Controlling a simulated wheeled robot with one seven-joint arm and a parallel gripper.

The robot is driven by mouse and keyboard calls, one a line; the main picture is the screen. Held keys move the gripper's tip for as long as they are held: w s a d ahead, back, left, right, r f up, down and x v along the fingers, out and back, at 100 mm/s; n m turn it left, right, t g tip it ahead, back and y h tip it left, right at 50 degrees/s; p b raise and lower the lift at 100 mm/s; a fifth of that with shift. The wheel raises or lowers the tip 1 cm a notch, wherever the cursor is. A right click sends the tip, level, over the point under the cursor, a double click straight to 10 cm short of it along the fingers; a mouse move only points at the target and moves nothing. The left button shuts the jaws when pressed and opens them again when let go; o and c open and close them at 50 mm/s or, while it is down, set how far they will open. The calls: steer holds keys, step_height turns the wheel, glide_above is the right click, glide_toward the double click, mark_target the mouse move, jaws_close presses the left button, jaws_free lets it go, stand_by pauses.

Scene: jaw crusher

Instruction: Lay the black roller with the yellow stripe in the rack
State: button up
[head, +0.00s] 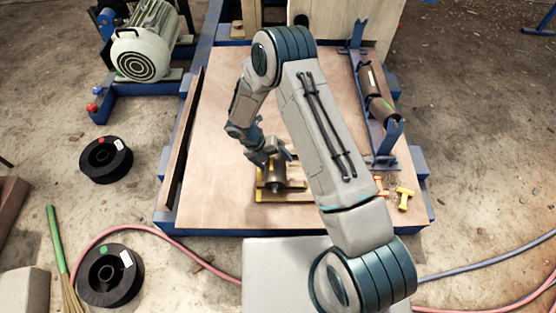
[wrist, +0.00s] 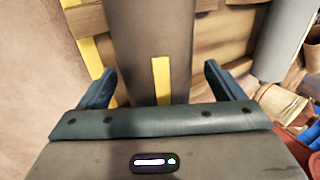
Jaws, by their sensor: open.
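The black roller with the yellow stripe (wrist: 152,35) lies between the two open fingers of my gripper (wrist: 160,76) in the wrist view, its stripe facing the camera. A gap shows on each side between roller and finger. In the head view the roller (head: 291,176) lies on a small wooden pallet (head: 270,196) with yellow marks, and my gripper (head: 272,157) is right at it, partly hiding it. The rack (head: 379,135) is a long blue frame with upright ends at the right of the wooden platform. A dark roller (head: 378,106) with a pale label lies along it.
The wooden platform (head: 225,115) has a blue frame and a raised left rail. Yellow-handled tools (head: 403,198) lie near the rack's front end. A motor (head: 143,50) stands at the back left. Black spools (head: 105,160) and hoses lie on the floor. Bare board lies behind the pallet.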

steer(key=s+d+p+v, duration=0.1)
steer(key=p+v, duration=0.2)
steer(key=v, duration=0.9)
steer(key=d+r+m+p, duration=0.3)
steer(key=r+m, duration=0.1)
steer(key=r, duration=0.5)
steer(key=d+r+m+p, duration=0.3)
steer(key=r+m, duration=0.2)
steer(key=r, duration=0.5)
steer(key=s+d+r+m+t+y+p, duration=0.1)
steer(key=s+d+r+m+p, duration=0.3)
steer(key=r+m, duration=0.5)
steer(key=s+d+r+m+t+y+p, duration=0.1)
steer(key=s+d+r+m+p, duration=0.3)
steer(key=s+r+m, duration=0.4)
steer(key=s+d+r+m+t+y+p, duration=0.1)
steer(key=s+d+r+m+y+p, duration=0.2)
steer(key=r+m, duration=0.6)
steer(key=s+d+r+p, duration=0.2)
steer(key=s+r+p, duration=0.1)
steer(key=r, duration=0.4)
steer(key=shift+s+m+t+y, duration=0.3)
steer(key=shift+s+m, duration=0.1)
steer(key=shift+s, duration=0.15)
